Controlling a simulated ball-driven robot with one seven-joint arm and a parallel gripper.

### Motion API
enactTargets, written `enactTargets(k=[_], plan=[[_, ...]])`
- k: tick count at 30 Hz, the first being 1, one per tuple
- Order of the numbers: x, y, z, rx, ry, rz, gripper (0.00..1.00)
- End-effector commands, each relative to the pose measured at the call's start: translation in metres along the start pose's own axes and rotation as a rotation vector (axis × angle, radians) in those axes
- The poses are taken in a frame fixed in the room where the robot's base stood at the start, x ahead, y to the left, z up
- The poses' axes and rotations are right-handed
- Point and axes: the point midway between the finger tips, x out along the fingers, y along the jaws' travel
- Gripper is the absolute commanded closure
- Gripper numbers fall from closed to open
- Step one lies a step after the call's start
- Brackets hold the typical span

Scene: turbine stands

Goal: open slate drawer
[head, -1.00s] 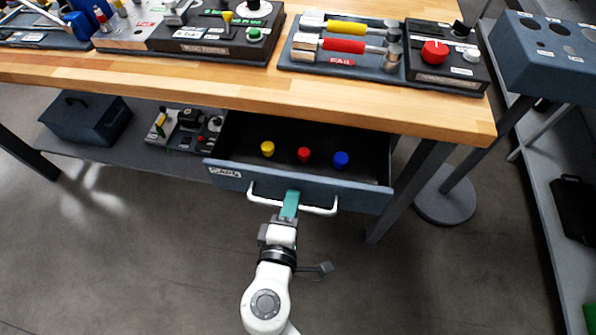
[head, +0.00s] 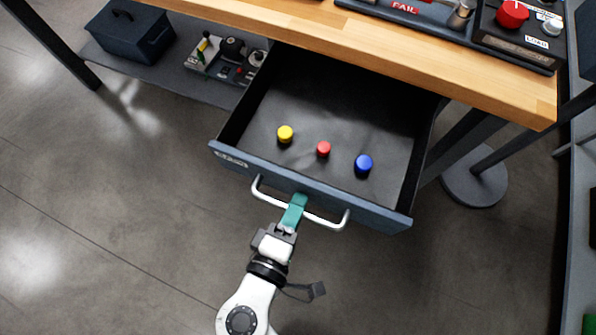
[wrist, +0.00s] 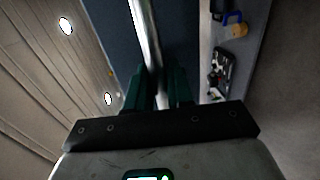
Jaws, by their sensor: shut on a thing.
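The slate drawer (head: 318,190) hangs under the wooden workbench and stands well out from it, its inside open to view. A white bar handle (head: 332,223) runs across its front. My gripper (head: 296,205), with green fingers, is shut on the middle of this handle. In the wrist view the bright handle bar (wrist: 146,45) passes between the fingers of my gripper (wrist: 159,85), with the dark drawer front beyond. Inside the drawer stand a yellow knob (head: 285,134), a red knob (head: 323,149) and a blue knob (head: 363,163).
The wooden bench top (head: 480,75) lies above and behind the drawer. A lower shelf at left holds a dark toolbox (head: 125,32) and a small panel of parts (head: 228,62). A round grey foot (head: 473,176) stands right of the drawer. The floor at left is clear.

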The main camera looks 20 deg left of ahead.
Motion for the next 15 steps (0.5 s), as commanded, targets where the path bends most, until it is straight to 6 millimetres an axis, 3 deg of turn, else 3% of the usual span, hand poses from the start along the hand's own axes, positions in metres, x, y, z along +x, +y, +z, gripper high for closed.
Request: enactTargets(k=[5,6,11,15], plan=[[0.0001,-0.0006,0.0000,-0.001,0.000,-0.001,1.00],[0.0002,-0.0006,0.0000,-0.001,0.000,-0.001,0.77],[0.0003,-0.0004,-0.0001,0.000,0.000,-0.001,0.61],[0.0004,-0.0002,-0.0001,0.000,0.000,-0.001,0.61]])
